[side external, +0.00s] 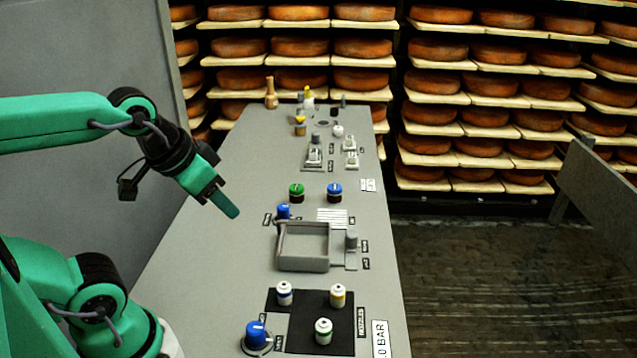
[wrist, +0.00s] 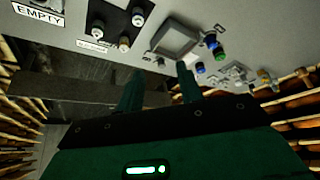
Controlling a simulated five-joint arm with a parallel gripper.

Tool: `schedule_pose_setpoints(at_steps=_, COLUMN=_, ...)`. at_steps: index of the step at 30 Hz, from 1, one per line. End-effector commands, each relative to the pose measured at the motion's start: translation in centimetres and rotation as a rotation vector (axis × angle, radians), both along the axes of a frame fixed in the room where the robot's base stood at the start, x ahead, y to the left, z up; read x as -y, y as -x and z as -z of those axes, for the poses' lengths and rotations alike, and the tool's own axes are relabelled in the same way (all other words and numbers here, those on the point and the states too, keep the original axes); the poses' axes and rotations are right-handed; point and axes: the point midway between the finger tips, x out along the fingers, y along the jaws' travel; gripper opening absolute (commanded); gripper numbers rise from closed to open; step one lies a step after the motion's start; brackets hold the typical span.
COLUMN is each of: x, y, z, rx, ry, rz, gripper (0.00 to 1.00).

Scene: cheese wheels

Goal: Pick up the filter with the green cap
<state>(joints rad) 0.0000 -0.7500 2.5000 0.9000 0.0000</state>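The filter with the green cap (side external: 296,191) has a dark body and stands upright on the grey bench, beyond the grey square tray. It also shows small near the upper right of the wrist view (wrist: 219,54). A similar filter with a blue cap (side external: 334,191) stands to its right, apart from it. My gripper (side external: 227,208) is in the air to the left of the green-capped filter in the side view, pointing down and right. In the wrist view its two fingers (wrist: 160,70) are apart with nothing between them.
A blue knob (side external: 283,211) sits just in front of the green-capped filter, near the square tray (side external: 303,266). White bottles, including one with a green band (side external: 323,331), stand on a black mat (side external: 305,345) at the front. Small fittings stand farther back.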

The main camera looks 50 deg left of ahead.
Motion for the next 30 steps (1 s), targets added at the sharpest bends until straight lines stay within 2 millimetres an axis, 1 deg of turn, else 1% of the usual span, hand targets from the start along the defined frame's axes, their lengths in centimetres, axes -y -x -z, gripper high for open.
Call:
schedule_pose_setpoints(at_steps=2, x=0.0, y=0.0, z=0.0, rx=0.000, ry=0.000, rz=0.000, gripper=0.36)
schedule_pose_setpoints(at_steps=5, x=0.0, y=0.0, z=0.0, rx=0.000, ry=0.000, rz=0.000, gripper=0.54)
schedule_pose_setpoints(at_steps=6, x=0.0, y=0.0, z=0.0, rx=0.000, ry=0.000, rz=0.000, gripper=0.62)
schedule_pose_setpoints(at_steps=7, x=0.0, y=0.0, z=0.0, rx=0.000, ry=0.000, rz=0.000, gripper=0.65)
schedule_pose_setpoints(at_steps=16, x=0.0, y=-0.1, z=0.0, rx=-0.001, ry=0.000, rz=0.000, gripper=0.65)
schedule_pose_setpoints(at_steps=20, x=-0.1, y=-0.5, z=-0.3, rx=-0.006, ry=-0.001, rz=-0.004, gripper=0.65)
schedule_pose_setpoints(at_steps=23, x=-0.3, y=-1.2, z=-0.7, rx=-0.017, ry=-0.002, rz=-0.008, gripper=0.65)
schedule_pose_setpoints(at_steps=26, x=-0.6, y=-2.3, z=-1.2, rx=-0.034, ry=-0.005, rz=-0.015, gripper=0.65)
schedule_pose_setpoints(at_steps=30, x=-1.3, y=-4.5, z=-2.0, rx=-0.064, ry=-0.008, rz=-0.029, gripper=0.65)
